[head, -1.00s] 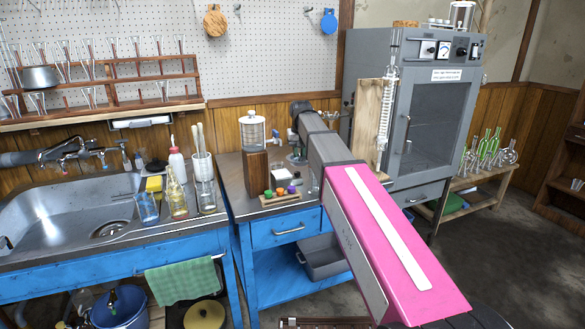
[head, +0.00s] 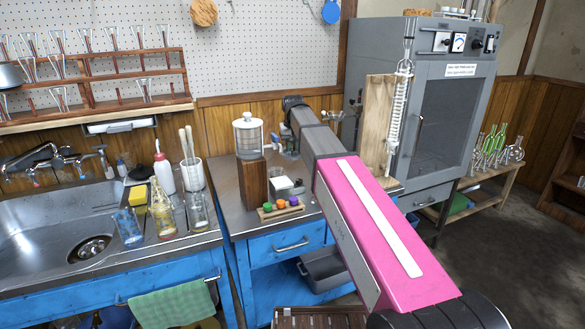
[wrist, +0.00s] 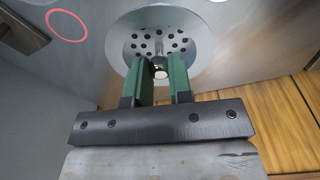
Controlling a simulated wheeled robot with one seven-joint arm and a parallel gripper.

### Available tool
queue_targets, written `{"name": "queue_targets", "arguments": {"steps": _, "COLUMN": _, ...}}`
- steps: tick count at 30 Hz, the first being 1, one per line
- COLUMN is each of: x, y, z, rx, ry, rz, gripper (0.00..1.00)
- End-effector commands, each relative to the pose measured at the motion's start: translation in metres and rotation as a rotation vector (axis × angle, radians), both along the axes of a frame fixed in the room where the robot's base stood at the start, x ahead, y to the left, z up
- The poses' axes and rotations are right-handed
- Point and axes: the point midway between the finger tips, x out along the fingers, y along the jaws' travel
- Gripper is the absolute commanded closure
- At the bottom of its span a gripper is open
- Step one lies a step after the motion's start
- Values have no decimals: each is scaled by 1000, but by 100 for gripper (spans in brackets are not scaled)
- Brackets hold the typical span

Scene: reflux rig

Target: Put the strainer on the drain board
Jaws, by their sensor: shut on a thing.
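The strainer (wrist: 140,45) is a round grey metal disc with several holes and a small knob at its middle. My gripper (wrist: 161,65) has green fingers shut on that knob in the wrist view, with the disc just beyond the fingertips. In the head view my pink and grey arm hides the gripper and the strainer. I cannot single out the drain board for sure. A steel sink (head: 40,232) with a dark drain hole is at the left, and a grey ledge with bottles (head: 165,195) lies along its right side.
A bench right of the sink bears a wooden block (head: 253,184) with a glass jar (head: 249,138), and a rack of coloured stoppers (head: 281,208). A grey oven (head: 440,130) stands behind my arm. A red ring (wrist: 66,26) shows on a grey surface in the wrist view.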

Motion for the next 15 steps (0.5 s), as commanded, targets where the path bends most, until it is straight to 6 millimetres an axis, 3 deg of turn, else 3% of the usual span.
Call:
{"name": "queue_targets", "arguments": {"steps": 6, "x": -1, "y": 0, "z": -38, "rx": 0, "ry": 2, "rz": 0, "gripper": 100}}
{"name": "queue_targets", "arguments": {"steps": 15, "x": -1, "y": 0, "z": -66, "rx": 0, "ry": 1, "rz": 0, "gripper": 100}}
